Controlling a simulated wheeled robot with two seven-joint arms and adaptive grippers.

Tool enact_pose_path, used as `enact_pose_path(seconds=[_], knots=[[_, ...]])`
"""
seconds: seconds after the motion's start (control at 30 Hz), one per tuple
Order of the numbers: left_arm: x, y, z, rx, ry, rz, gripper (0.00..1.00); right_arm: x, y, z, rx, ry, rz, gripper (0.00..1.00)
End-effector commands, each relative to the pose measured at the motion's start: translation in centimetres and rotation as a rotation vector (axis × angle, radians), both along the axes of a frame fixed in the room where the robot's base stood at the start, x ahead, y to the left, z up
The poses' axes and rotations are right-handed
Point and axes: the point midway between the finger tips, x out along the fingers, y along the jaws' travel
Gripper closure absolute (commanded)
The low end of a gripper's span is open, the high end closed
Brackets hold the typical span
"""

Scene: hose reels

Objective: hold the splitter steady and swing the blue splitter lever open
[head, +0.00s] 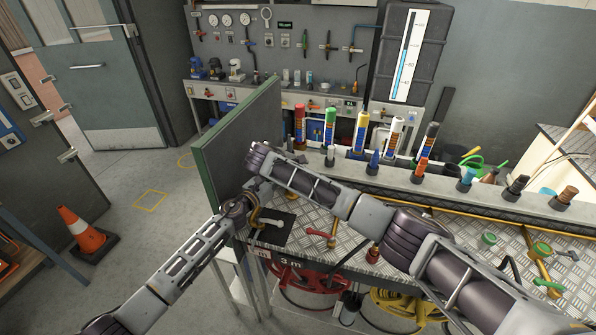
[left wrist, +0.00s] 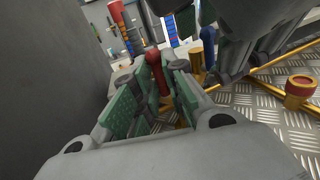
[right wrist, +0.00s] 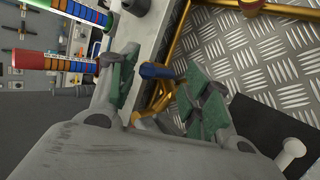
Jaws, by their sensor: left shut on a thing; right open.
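The brass splitter (head: 268,221) stands at the left end of the metal bench, mostly covered by my grippers in the head view. My left gripper (head: 249,204) is shut on it. In the left wrist view a red lever (left wrist: 156,73) and some brass (left wrist: 181,123) show between the green pads; the exact contact is hidden. The blue splitter lever (right wrist: 157,71) shows in the right wrist view, above the brass body (right wrist: 160,101). My right gripper (right wrist: 158,88) is open, with its green pads on either side of the lever. I cannot tell whether they touch it.
A green-edged panel (head: 238,140) stands close beside both grippers. A ledge with upright coloured tubes (head: 361,131) runs behind. Another fitting with a red lever (head: 318,233) stands to the right. A dark mat (right wrist: 274,125) lies by the splitter. Hose reels (head: 385,307) hang below.

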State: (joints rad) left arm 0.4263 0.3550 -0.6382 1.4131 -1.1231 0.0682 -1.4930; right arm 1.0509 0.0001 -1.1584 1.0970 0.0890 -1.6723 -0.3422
Motion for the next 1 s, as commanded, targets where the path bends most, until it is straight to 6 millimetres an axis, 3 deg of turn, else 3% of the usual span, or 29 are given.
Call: enact_pose_path(seconds=[0.47, 1.0], knots=[[0.0, 0.1, -0.3, 0.003, 0.003, 0.002, 1.0, -1.0, 1.1, 1.6, 0.003, -0.004, 0.003, 0.51], [0.0, 0.2, -0.3, 0.003, 0.003, 0.003, 1.0, -5.5, 4.6, 6.6, 0.002, -0.001, 0.002, 0.51]])
